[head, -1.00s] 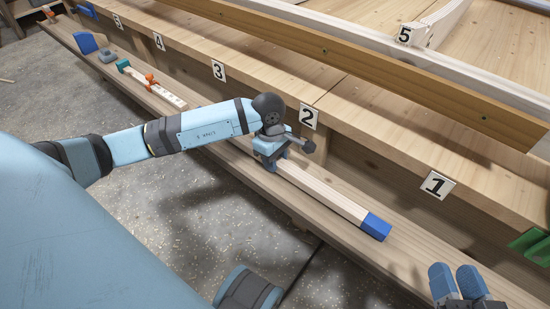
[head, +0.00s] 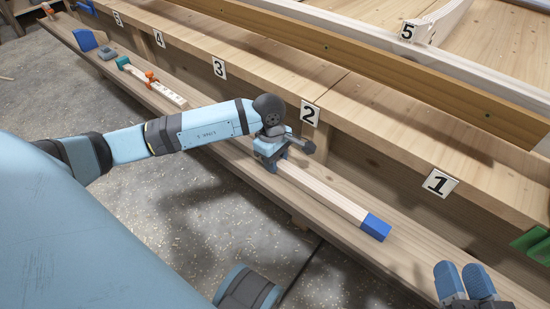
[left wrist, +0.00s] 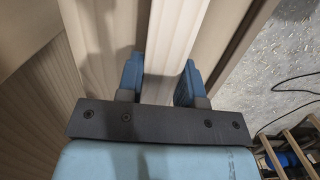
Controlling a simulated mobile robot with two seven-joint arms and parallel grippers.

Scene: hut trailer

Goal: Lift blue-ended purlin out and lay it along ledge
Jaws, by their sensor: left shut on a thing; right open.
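The blue-ended purlin is a pale wooden bar (head: 322,194) with a blue end (head: 375,227). It lies along the ledge (head: 420,258) below the numbered bench front, its blue end towards the lower right. My left gripper (head: 272,160) is shut on the purlin near its upper-left part, which the gripper hides in the head view. In the left wrist view the purlin (left wrist: 172,45) runs between the two blue fingers of my left gripper (left wrist: 158,85). My right gripper (head: 463,282) is open and empty at the lower right, over the ledge, apart from the purlin.
Further left on the ledge lie a piece with a teal end and orange clamp (head: 150,82), a grey block (head: 108,54) and a blue block (head: 86,41). Number plates (head: 440,183) line the bench front. A green piece (head: 535,242) is at the right.

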